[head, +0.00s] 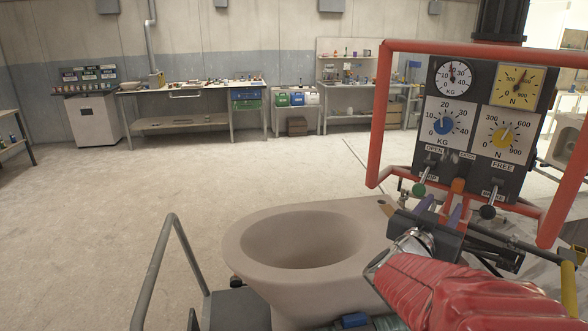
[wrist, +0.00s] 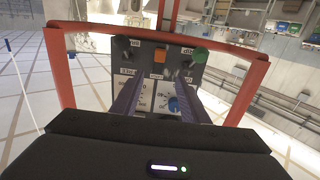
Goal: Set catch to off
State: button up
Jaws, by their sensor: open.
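The dark control panel (head: 470,130) stands inside a red tube frame at the right of the head view. Low on it, between a green-knobbed lever (head: 420,189) and a black-knobbed lever (head: 487,211), is an orange handle (head: 458,186), below a small label that seems to read CATCH. In the wrist view the panel is upside down, with the orange handle (wrist: 160,56) at its top middle. My gripper (head: 440,209) is open and empty; its two purple fingers point at the panel. In the wrist view the gripper (wrist: 157,80) has the orange handle beyond and between its fingertips; contact cannot be told.
The red frame (head: 378,125) surrounds the panel closely. Dials and a blue knob (head: 444,125) and a yellow knob (head: 502,137) are on the panel. A large beige bowl (head: 240,240) stands left of my arm, beside a grey rail (head: 155,265). Workbenches line the far wall; the floor between is clear.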

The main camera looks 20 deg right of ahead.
aim_at(456, 183)
jog(key=shift+x, duration=6.9)
jog(key=shift+w, duration=0.1)
jog(key=shift+a, duration=0.1)
grip_shut()
